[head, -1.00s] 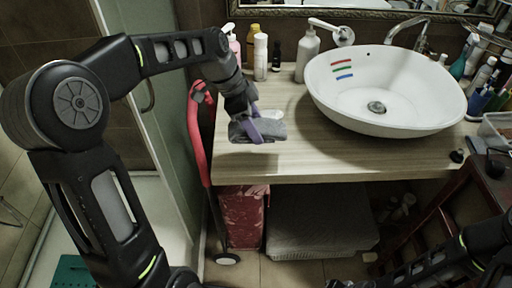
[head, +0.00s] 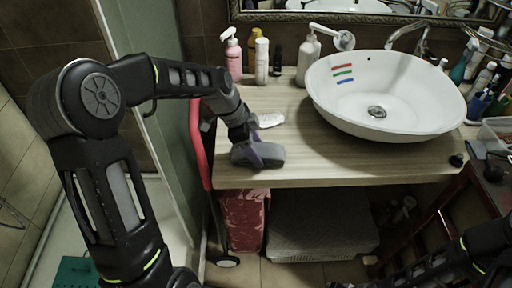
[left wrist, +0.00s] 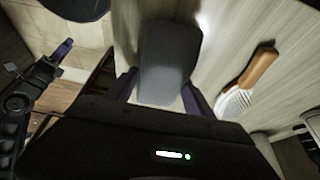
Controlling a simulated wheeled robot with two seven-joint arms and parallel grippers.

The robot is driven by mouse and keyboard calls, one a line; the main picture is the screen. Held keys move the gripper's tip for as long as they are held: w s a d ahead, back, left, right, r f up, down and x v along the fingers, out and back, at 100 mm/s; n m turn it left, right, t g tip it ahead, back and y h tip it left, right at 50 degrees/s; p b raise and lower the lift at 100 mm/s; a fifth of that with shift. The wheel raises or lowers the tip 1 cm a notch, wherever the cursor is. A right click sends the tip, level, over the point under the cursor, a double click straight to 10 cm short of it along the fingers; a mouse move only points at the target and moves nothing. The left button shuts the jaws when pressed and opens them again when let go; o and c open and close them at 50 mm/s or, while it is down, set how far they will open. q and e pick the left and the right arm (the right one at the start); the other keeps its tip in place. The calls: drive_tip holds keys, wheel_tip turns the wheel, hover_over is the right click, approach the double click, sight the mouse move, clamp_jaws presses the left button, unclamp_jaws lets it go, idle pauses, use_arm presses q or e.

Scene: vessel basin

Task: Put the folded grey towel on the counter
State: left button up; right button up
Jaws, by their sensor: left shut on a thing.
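The folded grey towel (head: 268,156) is at the front left edge of the wooden counter (head: 330,166). My left gripper (head: 256,154) is shut on it, with its purple fingers on either side. In the left wrist view the towel (left wrist: 168,60) sits between the two fingers (left wrist: 160,95) as a dark grey block over the counter. I cannot tell whether its underside touches the counter. My right arm shows at the lower right of the head view, but its gripper's fingers are not visible there.
A hairbrush with a wooden handle (left wrist: 258,68) lies on the counter beside the towel. A white basin (head: 385,95) fills the right of the counter. Several bottles, one a pink pump bottle (head: 232,56), stand at the back left. Bare counter lies between towel and basin.

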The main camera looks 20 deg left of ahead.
use_arm(q)
drive_tip(key=shift+f, duration=0.2)
drive_tip(key=o, duration=1.4)
drive_tip(key=shift+r, duration=0.1)
drive_tip(key=shift+c, duration=0.2)
drive_tip(key=shift+r, duration=0.15)
drive_tip(key=b+v, duration=0.1)
drive_tip(key=v, duration=1.1)
